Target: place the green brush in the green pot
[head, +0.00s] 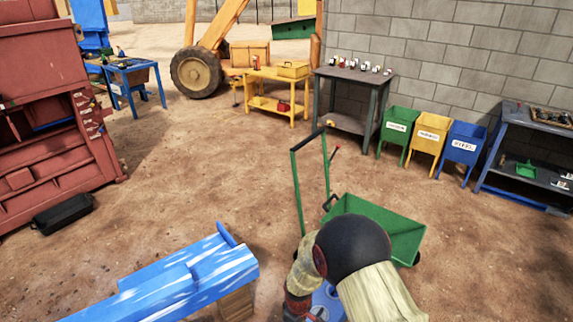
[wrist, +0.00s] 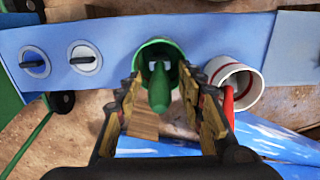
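In the wrist view the green pot (wrist: 147,50) stands at a blue panel, with its open top toward me. The green brush (wrist: 159,92) points its handle up at the camera from the pot's mouth; its lower end appears to be inside the pot, though the handle hides part of it. My gripper (wrist: 166,95) is open, its two fingers on either side of the brush with visible gaps between them and the handle. In the head view my arm covers the gripper, the pot and the brush.
A white cup with red bands (wrist: 236,82) stands right of the pot, close to the right finger, with a red handle in it. Two round fittings with black handles (wrist: 85,56) lie left on the blue panel (wrist: 118,38). A green wheelbarrow (head: 385,228) stands beyond my arm.

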